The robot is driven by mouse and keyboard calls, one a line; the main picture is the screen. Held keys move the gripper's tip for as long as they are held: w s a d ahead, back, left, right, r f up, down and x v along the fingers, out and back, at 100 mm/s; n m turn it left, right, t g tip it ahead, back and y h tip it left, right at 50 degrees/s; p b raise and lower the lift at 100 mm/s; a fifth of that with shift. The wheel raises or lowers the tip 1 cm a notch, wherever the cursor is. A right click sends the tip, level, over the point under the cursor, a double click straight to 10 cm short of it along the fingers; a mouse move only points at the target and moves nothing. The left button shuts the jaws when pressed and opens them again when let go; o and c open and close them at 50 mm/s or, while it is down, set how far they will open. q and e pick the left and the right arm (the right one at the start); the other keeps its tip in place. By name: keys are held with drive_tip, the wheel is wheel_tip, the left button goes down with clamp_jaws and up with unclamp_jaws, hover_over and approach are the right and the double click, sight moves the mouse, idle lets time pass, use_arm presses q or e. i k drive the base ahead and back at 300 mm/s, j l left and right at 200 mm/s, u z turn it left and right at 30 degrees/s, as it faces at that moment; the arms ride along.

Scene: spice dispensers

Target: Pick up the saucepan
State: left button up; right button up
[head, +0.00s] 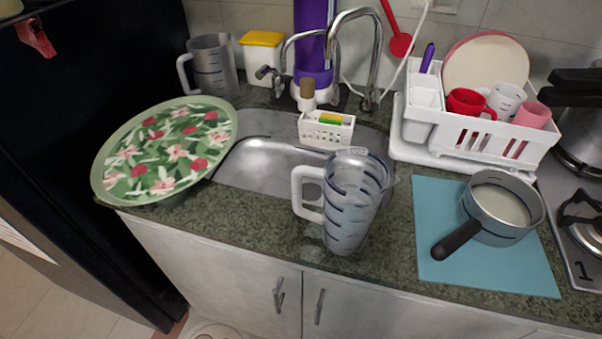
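A grey saucepan (490,232) with a pale inside and a black handle (458,240) stands upright on a blue mat (433,200) at the right of the counter. Its handle points to the lower left, toward the counter's front edge. Neither of my grippers shows in the head view.
A clear measuring jug (348,200) with a white handle stands left of the mat, in front of the sink (262,160). A white dish rack (410,140) with cups is behind the mat. A stove (585,235) is to the right. A floral tray (165,150) is at the left.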

sight(497, 208)
drive_tip(key=z, duration=1.35)
